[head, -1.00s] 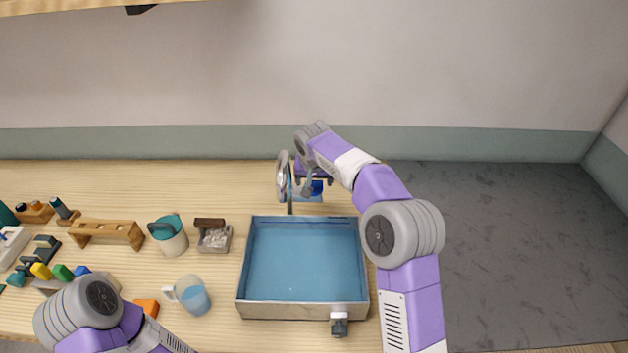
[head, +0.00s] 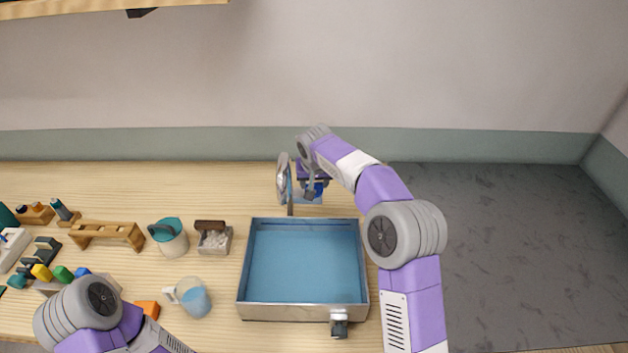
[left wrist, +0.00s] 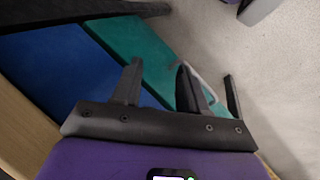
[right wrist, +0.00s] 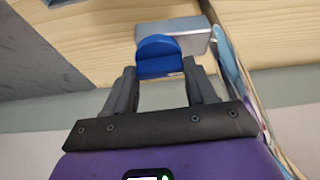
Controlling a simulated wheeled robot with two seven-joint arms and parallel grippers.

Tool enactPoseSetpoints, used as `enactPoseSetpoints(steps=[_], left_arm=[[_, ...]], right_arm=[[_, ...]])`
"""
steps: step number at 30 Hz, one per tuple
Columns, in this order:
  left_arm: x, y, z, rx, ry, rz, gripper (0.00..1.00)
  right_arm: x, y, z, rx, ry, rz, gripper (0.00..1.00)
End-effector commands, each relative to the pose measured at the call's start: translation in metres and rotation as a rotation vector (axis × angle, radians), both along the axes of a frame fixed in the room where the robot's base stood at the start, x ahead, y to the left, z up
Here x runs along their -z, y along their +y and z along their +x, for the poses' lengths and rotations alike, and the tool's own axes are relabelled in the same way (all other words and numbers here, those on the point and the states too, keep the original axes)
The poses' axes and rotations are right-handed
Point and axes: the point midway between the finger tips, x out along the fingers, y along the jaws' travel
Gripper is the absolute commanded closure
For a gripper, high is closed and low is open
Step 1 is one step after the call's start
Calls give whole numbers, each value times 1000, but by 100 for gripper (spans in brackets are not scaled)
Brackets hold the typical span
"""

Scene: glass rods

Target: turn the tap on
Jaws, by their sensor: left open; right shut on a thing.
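The tap's curved metal spout (head: 282,178) stands behind the blue-floored basin (head: 305,265), left of my right gripper (head: 313,192). The tap's blue handle (right wrist: 158,58) shows in the right wrist view in front of a grey metal block (right wrist: 182,34). My right gripper (right wrist: 160,80) is shut on the handle, a finger at each side of it. In the head view my right wrist partly hides the handle. My left gripper (left wrist: 160,88) is open and empty in the left wrist view; its fingers are out of the head view.
A jug of blue liquid (head: 193,297), a teal-topped pot (head: 168,238) and a small box (head: 213,238) stand left of the basin. A wooden rack (head: 106,236) is further left. Blue and teal surfaces (left wrist: 50,75) lie beyond my left gripper.

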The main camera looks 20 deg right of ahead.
Motion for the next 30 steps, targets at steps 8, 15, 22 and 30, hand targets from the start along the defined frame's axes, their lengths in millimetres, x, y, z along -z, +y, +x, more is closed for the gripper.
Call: enactPoseSetpoints(steps=[8, 15, 22, 30], left_arm=[[-20, 0, 0, 0, 0, 0, 57], [-43, 0, 0, 0, 0, 0, 57], [-66, 0, 0, 0, 0, 0, 57], [-92, 0, 0, 0, 0, 0, 57]], right_arm=[[-3, -2, -1, -185, 3, 1, 74], [-4, -4, 0, -410, 2, 3, 74], [-4, -5, 0, -628, 1, 4, 74], [-3, -6, 2, -884, 1, 5, 74]])
